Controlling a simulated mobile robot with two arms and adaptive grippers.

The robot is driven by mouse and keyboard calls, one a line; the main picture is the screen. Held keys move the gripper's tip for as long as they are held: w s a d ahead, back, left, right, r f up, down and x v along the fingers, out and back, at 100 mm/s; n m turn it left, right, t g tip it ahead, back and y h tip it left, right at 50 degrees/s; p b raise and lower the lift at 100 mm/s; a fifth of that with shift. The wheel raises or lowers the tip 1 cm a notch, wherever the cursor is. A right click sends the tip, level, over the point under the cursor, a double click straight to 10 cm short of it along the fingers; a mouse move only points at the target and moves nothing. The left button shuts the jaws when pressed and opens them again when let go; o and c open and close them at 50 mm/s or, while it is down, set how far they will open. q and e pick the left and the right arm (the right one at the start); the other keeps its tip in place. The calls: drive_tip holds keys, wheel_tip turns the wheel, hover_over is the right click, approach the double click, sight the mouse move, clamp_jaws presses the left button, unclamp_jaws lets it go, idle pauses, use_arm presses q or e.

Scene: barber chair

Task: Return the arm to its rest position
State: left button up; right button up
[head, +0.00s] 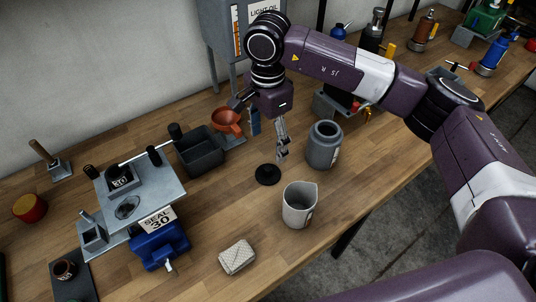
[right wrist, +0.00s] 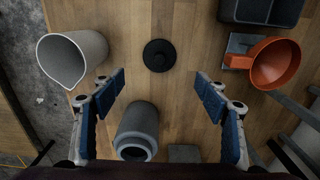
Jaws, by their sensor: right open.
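My right arm reaches in from the right in the head view. Its gripper (head: 281,150) points down above the bench, between the grey jar (head: 323,148) and the orange funnel (head: 226,122). In the right wrist view the two blue-padded fingers (right wrist: 160,85) are spread wide apart with nothing between them. A small black round lid with a knob (head: 267,175) lies on the wood below and in front of the fingers; it also shows in the right wrist view (right wrist: 159,55). My left gripper is not in view.
A pale pouring cup (head: 299,208) stands near the front. A dark bin (head: 203,155) is left of the gripper, and a light oil tank (head: 222,35) is behind it. A fixture with a blue vise (head: 160,248) stands left. Bottles (head: 423,32) stand at back right.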

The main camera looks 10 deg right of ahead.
drive_tip(key=shift+r, duration=0.5)
